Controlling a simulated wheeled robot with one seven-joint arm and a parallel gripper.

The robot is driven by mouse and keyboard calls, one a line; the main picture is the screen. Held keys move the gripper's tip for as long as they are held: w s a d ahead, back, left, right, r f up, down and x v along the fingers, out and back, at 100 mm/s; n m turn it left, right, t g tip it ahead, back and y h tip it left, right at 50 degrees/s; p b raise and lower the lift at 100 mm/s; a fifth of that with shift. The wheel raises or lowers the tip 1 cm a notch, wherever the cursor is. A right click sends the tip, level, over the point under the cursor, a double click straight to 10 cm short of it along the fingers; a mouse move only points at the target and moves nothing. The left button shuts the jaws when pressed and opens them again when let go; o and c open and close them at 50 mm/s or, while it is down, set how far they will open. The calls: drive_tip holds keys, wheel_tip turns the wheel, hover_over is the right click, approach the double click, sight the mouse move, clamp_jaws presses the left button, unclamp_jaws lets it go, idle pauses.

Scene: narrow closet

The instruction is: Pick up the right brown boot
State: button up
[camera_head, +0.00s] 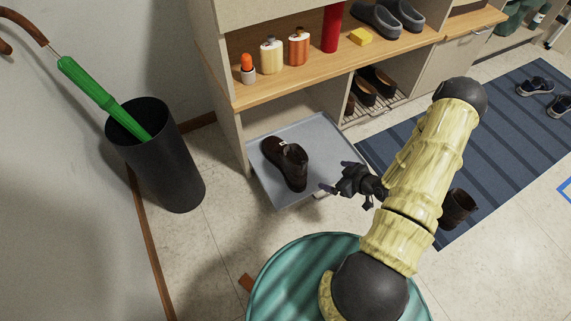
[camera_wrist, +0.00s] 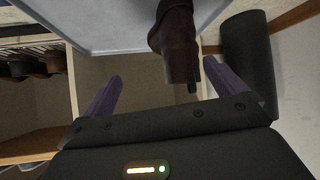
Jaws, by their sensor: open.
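A dark brown boot (camera_head: 287,163) lies on the grey tray (camera_head: 270,190). Another dark brown boot (camera_head: 457,208) stands on the striped rug, partly hidden behind my arm. Which of the two is the right boot I cannot tell for sure. My gripper (camera_head: 327,188) is open and empty, just right of the tray boot and near the tray's right edge. In the wrist view the tray boot (camera_wrist: 178,45) shows beyond my open fingers (camera_wrist: 158,88), closer to the right finger. No contact with it shows.
A black umbrella stand (camera_head: 165,170) with a green umbrella (camera_head: 100,95) stands at left. A wooden shelf (camera_head: 345,60) with bottles and grey clogs rises behind the tray. Dark shoes (camera_head: 372,85) sit on a lower rack. The blue striped rug (camera_head: 500,150) lies at right.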

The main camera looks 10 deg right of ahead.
sight(304, 177)
drive_tip(key=s+a+f+m+t+y+b, duration=0.2)
drive_tip(key=s+a+f+t+b, duration=0.1)
drive_tip(key=s+f+t, duration=0.3)
drive_tip(key=shift+a+f+t, duration=0.45)
drive_tip(key=shift+f+t, duration=0.15)
drive_tip(key=shift+t, duration=0.2)
drive_tip(key=b+x, duration=0.3)
drive_tip(key=x, duration=0.3)
drive_tip(key=b+x, duration=0.3)
drive_tip(key=x, duration=0.3)
drive_tip(key=shift+f, duration=0.25)
drive_tip(key=shift+r, duration=0.15)
drive_tip(key=shift+w+a+b, duration=0.1)
drive_tip(key=shift+w+b, duration=0.05)
drive_tip(key=shift+b, duration=0.15)
